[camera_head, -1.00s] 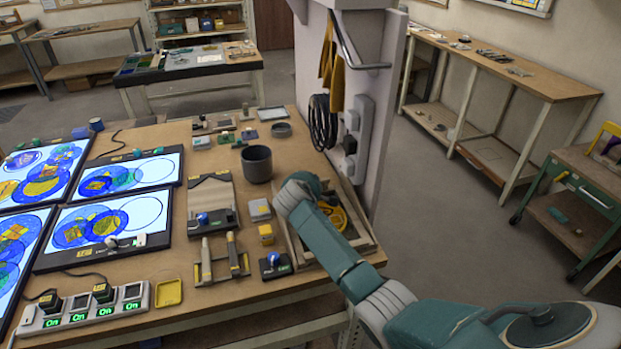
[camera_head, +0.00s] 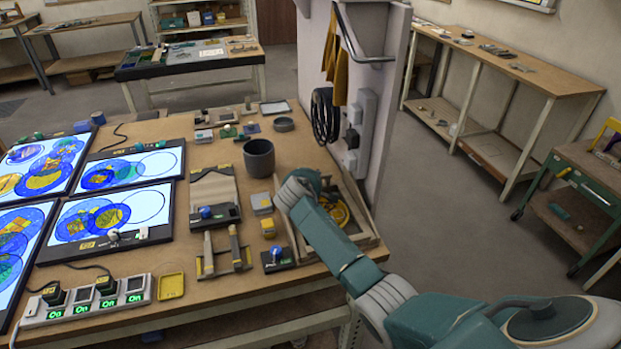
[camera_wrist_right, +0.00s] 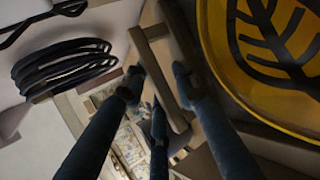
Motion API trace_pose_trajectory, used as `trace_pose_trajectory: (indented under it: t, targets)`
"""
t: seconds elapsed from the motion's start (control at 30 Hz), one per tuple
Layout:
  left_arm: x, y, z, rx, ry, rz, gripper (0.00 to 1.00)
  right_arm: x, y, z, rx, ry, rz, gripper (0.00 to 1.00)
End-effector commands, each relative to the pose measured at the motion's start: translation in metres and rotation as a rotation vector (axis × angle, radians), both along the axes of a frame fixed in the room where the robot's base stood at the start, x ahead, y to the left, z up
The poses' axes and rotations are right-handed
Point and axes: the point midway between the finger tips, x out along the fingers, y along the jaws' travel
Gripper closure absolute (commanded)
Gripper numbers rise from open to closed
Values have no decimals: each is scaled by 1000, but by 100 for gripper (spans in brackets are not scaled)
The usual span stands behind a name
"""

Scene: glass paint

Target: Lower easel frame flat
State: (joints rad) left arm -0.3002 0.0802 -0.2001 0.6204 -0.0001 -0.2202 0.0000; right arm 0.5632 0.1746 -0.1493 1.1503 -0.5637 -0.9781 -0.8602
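The easel frame (camera_head: 368,241) is a pale wooden frame at the right side of the worktable in the head view. A yellow disc (camera_head: 341,215) lies within it. My right gripper hangs over the frame; its fingers are hidden by my wrist in the head view. The yellow disc (camera_wrist_right: 258,55) with a black leaf pattern is close on the right there. My left gripper is not in view.
A grey post (camera_head: 386,120) with a coiled black cable (camera_head: 322,115) stands just behind the frame. A dark cup (camera_head: 259,158), small blocks and a wooden clamp (camera_head: 238,250) stand to the left. Lit panels (camera_head: 112,218) cover the table's left part.

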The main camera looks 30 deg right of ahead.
Motion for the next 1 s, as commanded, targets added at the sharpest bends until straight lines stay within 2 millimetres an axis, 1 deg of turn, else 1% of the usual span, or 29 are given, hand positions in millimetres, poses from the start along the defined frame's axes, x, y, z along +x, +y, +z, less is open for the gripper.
trace_pose_trajectory:
  t: [0.03, 0.27, 0.43, 0.57, 0.8, 1.0]
  targets:
    - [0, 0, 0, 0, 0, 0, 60, -3, -2, -6, 2, 12, -6, 74]
    - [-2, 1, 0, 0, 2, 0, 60, -4, -3, -5, 1, 11, -7, 74]
    - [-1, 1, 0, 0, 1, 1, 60, -10, 4, 0, 1, 10, -7, 74]
    - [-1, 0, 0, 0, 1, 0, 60, -24, 18, 11, 3, 7, -2, 74]
    - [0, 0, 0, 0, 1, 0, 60, -56, 50, 38, 6, 6, 5, 74]
    - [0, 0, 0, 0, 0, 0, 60, -74, 65, 55, 1, 2, 3, 74]
